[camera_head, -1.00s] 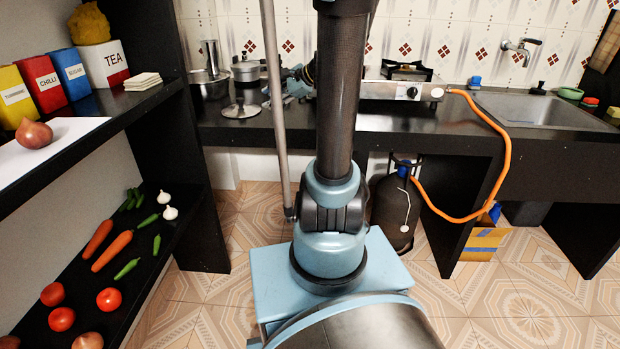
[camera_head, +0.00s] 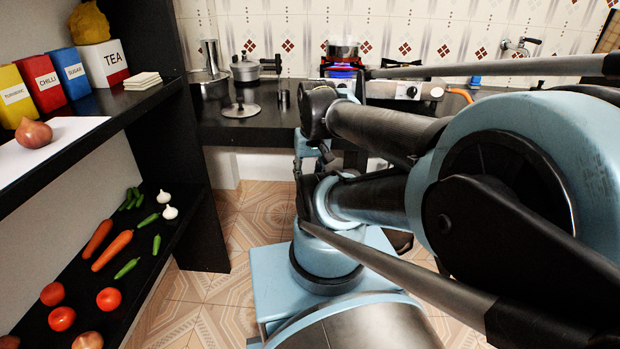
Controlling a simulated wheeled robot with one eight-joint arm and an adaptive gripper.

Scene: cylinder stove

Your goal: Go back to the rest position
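My arm is folded in front of me, its large blue joint filling the right side of the head view. What seems to be my gripper (camera_head: 324,153) hangs below the wrist in front of the counter edge. It is small, dark and partly covered by arm links, so its fingers cannot be made out. No object shows in it. The gas stove (camera_head: 398,90) stands behind the arm on the counter. A pot (camera_head: 342,52) sits over its left burner, with a blue flame and red glow beneath.
The black counter (camera_head: 222,128) holds a pressure cooker (camera_head: 245,69), a lid (camera_head: 241,110) and a steel cup (camera_head: 283,98). A black shelf (camera_head: 150,98) with spice boxes, an onion (camera_head: 33,134) and vegetables stands close on the left. Tiled floor (camera_head: 215,283) is free between shelf and base.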

